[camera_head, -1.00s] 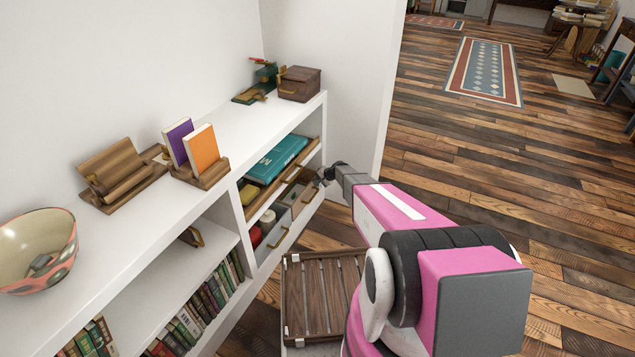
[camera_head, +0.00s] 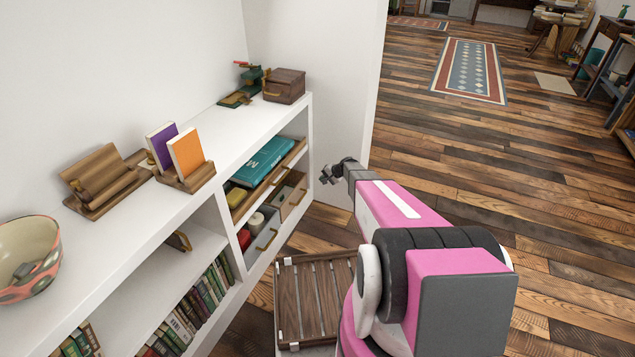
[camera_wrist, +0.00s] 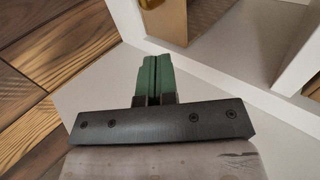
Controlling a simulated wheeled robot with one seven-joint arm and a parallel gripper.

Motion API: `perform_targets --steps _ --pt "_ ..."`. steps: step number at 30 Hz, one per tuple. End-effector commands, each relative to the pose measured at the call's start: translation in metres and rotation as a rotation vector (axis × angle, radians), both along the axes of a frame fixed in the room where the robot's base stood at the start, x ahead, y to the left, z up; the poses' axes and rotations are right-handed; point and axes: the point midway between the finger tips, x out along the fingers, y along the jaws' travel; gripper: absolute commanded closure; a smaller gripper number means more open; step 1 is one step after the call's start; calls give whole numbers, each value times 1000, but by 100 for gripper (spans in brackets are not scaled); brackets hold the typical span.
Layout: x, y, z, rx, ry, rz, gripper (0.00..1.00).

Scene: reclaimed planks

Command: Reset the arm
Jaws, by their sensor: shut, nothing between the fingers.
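My gripper (camera_head: 331,172) is at the end of my pink and grey arm, just right of the white shelf unit (camera_head: 232,120) in the head view. It is apart from the shelf's open drawers. In the wrist view the green fingers of my gripper (camera_wrist: 153,72) are together, with nothing between them. A white surface lies behind the fingers there.
An upper drawer (camera_head: 246,205) holds a teal book (camera_head: 264,160); a lower drawer (camera_head: 268,240) stands below it. A slatted wooden tray (camera_head: 317,300) is beside the shelf. A bowl (camera_head: 28,262) and book holders stand on top. The floor right of my arm is clear.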

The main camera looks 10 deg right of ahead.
Motion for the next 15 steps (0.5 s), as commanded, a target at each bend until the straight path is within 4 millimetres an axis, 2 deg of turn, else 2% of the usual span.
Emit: perform_targets --steps 8,11,14,15 --pt "-9 -2 10 -10 2 10 100" --pt "-35 6 31 -46 10 52 100" --pt "-80 17 64 -120 29 127 100" --pt "-101 20 79 -160 38 163 100"
